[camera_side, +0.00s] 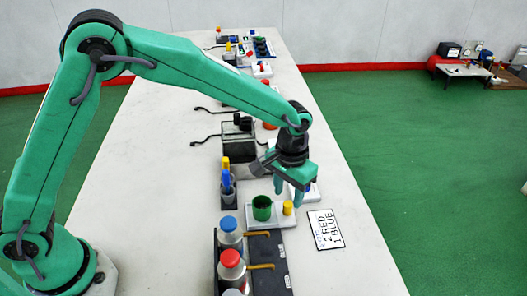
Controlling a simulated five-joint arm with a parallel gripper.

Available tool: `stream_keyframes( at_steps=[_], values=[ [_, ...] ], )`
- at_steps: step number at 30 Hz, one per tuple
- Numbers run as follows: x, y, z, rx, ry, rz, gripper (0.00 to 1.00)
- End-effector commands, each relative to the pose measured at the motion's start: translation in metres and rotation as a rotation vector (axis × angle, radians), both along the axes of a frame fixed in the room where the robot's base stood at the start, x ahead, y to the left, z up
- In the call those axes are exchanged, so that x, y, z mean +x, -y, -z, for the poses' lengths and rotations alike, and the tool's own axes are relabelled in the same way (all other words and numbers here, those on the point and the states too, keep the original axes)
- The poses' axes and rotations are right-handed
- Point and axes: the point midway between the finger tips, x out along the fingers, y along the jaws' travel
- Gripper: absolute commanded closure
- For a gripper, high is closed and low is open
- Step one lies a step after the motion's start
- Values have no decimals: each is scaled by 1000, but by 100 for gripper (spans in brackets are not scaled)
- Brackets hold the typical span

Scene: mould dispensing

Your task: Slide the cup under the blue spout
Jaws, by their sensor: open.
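A green cup (262,209) stands upright on a white tray (284,221), beside a small yellow cylinder (288,208). A bottle with a blue cap (228,224) stands in a dark rack near the front. A yellow-brown spout (258,234) reaches right from it. The cup is behind this spout in the picture, apart from it. My gripper (289,190) hangs fingers down, just behind and to the right of the cup. It is open, and nothing shows between its fingers.
A red-capped bottle (230,258) with its own spout (261,267) stands in front of the blue one. A card (325,229) reading "2 RED 1 BLUE" lies to the right. A dark holder with a blue item (226,180) stands behind. The table's left side is clear.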

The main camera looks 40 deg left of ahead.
Motion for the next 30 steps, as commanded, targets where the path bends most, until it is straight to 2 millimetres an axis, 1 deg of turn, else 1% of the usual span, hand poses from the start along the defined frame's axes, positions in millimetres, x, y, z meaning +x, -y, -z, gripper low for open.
stream_keyframes(
  at_steps=[1,3,7,12,19,20,21,23,24,26,30],
  values=[
    [-1,0,7,1,-4,0,57],
    [-1,0,15,1,-3,0,57],
    [-1,0,25,1,-3,0,57],
    [0,0,30,0,0,0,57],
    [0,0,31,0,0,0,57],
    [0,0,31,0,0,0,61],
    [0,0,31,0,0,0,69],
    [0,0,31,0,0,0,80],
    [0,0,31,0,0,0,88],
    [0,0,31,0,0,0,100],
    [0,0,30,0,0,0,100]
  ],
)
